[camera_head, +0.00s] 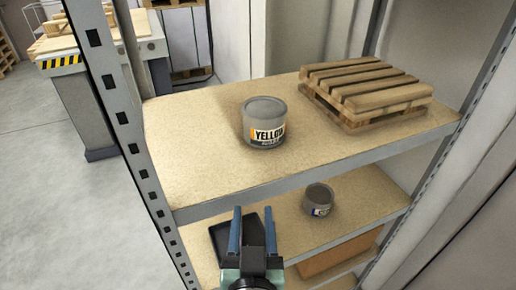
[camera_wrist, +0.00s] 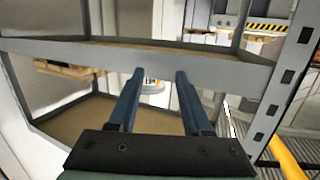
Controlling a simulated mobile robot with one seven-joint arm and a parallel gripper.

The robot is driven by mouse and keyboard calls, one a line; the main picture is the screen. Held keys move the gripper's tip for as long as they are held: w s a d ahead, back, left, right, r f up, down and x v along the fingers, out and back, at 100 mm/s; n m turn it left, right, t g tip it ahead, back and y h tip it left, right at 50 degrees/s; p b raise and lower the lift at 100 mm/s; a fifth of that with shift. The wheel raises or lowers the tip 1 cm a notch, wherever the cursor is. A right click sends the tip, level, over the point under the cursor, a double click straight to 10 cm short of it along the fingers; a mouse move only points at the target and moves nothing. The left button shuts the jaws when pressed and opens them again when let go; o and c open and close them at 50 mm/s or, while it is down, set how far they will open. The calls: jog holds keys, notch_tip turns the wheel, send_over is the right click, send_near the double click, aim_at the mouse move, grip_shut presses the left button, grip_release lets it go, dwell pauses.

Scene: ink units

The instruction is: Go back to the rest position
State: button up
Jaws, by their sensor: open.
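My gripper (camera_head: 253,210) is at the front of the shelf rack in the head view, below the upper board's front edge and over the lower board. Its two blue fingers are apart, with nothing visible between them. In the wrist view my gripper (camera_wrist: 160,73) also shows spread fingers. A grey can with a YELLOW label (camera_head: 265,124) stands upright on the upper board, apart from my gripper. A whitish-orange patch (camera_wrist: 152,86) shows beyond the fingers in the wrist view; I cannot tell what it is.
A wooden pallet (camera_head: 365,91) lies on the upper board (camera_head: 190,150). A small grey can (camera_head: 318,200) stands on the lower board (camera_head: 360,205), right of my gripper; a dark flat item (camera_head: 222,238) lies left. A metal post (camera_head: 125,120) bounds the rack at left. Open floor (camera_head: 60,180) lies beyond.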

notch_tip(320, 180, up, 20)
jog(key=t+b, duration=0.4)
jog(key=t, duration=0.2)
jog(key=s+d+r+t+b, duration=0.1)
jog(key=s+r+t, duration=0.4)
jog(key=r, duration=0.9)
jog(key=shift+s+r+b, duration=0.2)
jog(key=shift+s+b, duration=0.6)
jog(key=shift+s, duration=0.1)
